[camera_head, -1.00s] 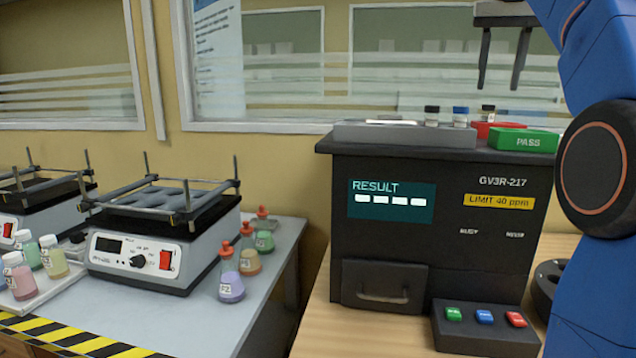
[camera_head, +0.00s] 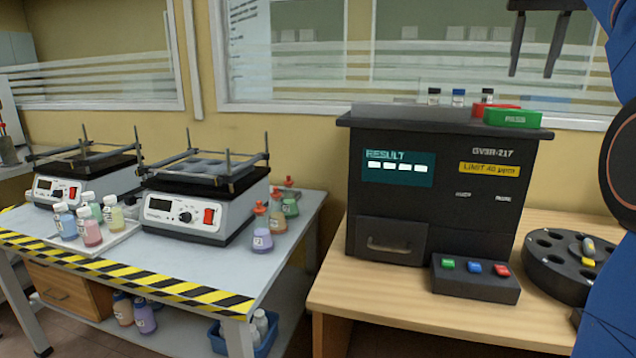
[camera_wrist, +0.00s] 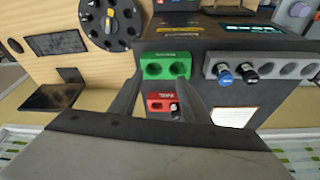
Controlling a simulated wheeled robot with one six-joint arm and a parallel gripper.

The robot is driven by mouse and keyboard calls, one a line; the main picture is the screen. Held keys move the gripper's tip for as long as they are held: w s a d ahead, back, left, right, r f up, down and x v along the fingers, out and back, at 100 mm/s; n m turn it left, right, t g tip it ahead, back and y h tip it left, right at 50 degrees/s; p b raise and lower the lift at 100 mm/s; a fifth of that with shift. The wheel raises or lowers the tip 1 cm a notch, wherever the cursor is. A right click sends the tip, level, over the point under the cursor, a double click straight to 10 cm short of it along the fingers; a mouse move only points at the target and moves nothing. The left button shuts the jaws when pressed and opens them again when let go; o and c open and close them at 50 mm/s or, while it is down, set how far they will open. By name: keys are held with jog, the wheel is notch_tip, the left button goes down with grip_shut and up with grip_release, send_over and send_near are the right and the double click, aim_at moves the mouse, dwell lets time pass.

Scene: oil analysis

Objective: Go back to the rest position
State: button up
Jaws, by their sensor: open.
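My gripper (camera_head: 537,45) is open and empty at the upper right of the head view, above the analyser. In the wrist view its two fingers (camera_wrist: 160,100) are spread apart, with nothing between them held. The black analyser (camera_head: 440,205) has a screen reading RESULT with several white blocks and a yellow LIMIT 40 ppm label. On its top stand a green PASS block (camera_head: 512,119), a red block (camera_wrist: 160,107) and a grey rack (camera_wrist: 285,66). Vials with dark and blue caps stand there. The one near the red block has a dark cap.
A black round carousel (camera_head: 555,270) sits right of the analyser on the wooden table. A button box (camera_head: 475,280) stands in front. On the left bench are two shaker machines (camera_head: 195,215), a tray of bottles (camera_head: 110,240) and several flasks (camera_head: 263,235).

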jog(key=s+a+f+n, duration=0.1)
jog(key=s+a+f, duration=0.3)
jog(key=s+f, duration=0.5)
jog(key=s+a+f+n+t+y, duration=0.1)
jog(key=s+a+f, duration=0.4)
jog(key=f, duration=1.9)
jog(key=s+a+f+n, duration=0.3)
jog(key=s+a+f, duration=0.2)
jog(key=s+f, duration=0.8)
notch_tip(320, 180, down, 4)
jog(key=shift+s+a+r+t, duration=0.15)
jog(key=shift+s+t, duration=0.2)
jog(key=shift+t, duration=0.05)
